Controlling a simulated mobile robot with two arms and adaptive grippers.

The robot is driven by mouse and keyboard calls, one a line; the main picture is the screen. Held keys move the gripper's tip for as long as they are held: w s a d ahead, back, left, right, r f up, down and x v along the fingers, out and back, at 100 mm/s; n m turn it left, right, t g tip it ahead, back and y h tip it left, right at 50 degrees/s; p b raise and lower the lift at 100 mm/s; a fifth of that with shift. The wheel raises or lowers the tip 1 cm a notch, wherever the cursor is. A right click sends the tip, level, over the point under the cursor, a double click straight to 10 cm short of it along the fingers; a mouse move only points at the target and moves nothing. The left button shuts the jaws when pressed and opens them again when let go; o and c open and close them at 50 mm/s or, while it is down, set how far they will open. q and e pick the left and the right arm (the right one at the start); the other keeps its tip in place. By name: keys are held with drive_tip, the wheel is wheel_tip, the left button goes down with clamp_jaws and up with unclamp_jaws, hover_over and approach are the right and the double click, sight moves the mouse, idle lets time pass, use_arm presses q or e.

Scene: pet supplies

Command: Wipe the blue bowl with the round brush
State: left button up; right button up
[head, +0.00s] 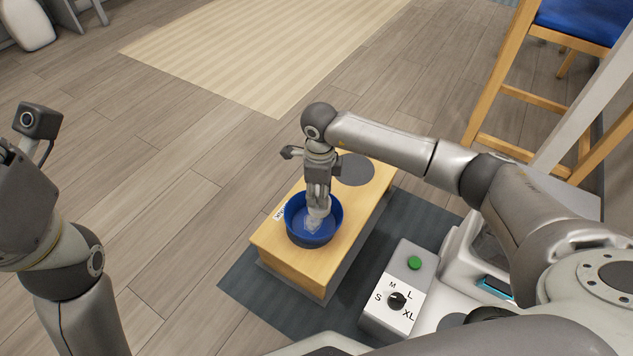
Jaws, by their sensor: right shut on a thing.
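The blue bowl (298,231) stands upright near the front left end of a low wooden stand (346,229). My right gripper (318,204) points down into the bowl and is shut on a whitish thing, which seems to be the round brush (314,222). The brush is inside the bowl, low near its floor; I cannot tell whether it touches. The fingers hide the upper part of the brush. My left arm is at the left edge, away from the stand, and its fingers are not in view.
A dark grey disc (355,170) lies on the back of the stand. A dark mat (240,284) is under the stand. A box with a green button and a dial (398,290) is at the front right. A chair (505,90) stands at the right, and a beige rug (262,45) lies behind.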

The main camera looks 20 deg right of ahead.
drive_tip(key=shift+r+p, duration=0.6)
drive_tip(key=shift+r, duration=0.6)
